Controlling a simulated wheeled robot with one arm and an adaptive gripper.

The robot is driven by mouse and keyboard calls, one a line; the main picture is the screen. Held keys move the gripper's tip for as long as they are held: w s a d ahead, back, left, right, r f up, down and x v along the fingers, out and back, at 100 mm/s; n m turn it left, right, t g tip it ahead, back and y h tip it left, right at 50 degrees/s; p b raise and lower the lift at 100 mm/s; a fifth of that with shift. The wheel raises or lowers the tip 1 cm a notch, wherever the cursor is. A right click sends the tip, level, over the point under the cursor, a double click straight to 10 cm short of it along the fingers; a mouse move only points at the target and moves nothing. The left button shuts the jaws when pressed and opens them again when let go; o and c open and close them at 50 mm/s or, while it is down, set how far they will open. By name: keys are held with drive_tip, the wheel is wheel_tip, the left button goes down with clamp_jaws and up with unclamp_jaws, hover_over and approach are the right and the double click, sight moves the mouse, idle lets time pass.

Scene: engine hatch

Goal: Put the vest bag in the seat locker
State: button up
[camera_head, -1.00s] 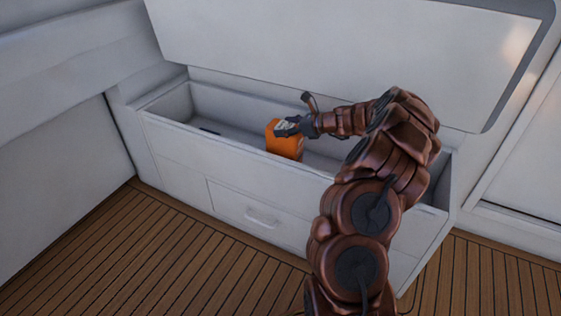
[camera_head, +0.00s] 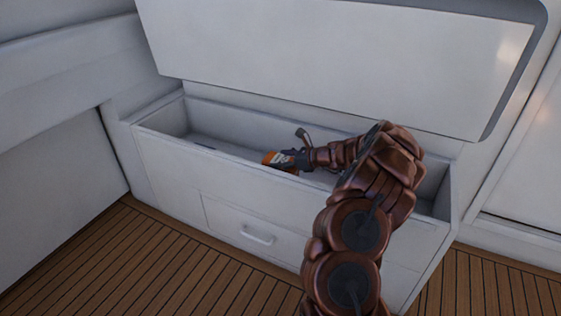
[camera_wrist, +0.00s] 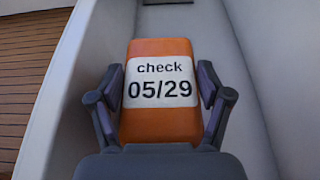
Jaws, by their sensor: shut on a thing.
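The vest bag (camera_head: 268,158) is orange with a white label; in the wrist view the label on the bag (camera_wrist: 160,122) reads "check 05/29". My gripper (camera_head: 287,159) is shut on it, with one finger on each side in the wrist view (camera_wrist: 161,95). The seat locker (camera_head: 165,140) is a long white open bin with its lid raised behind it. The bag is inside the locker opening, near the middle of its length. Its lower part is hidden by the locker's front wall, so I cannot tell whether it touches the floor.
The raised white lid (camera_head: 330,60) stands behind the opening. A drawer front with a handle (camera_head: 257,236) is below. The slatted wooden floor (camera_head: 130,260) is clear in front.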

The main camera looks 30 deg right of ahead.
drive_tip(key=o, duration=1.8)
drive_tip(key=shift+f, duration=0.1)
drive_tip(key=shift+c, duration=0.2)
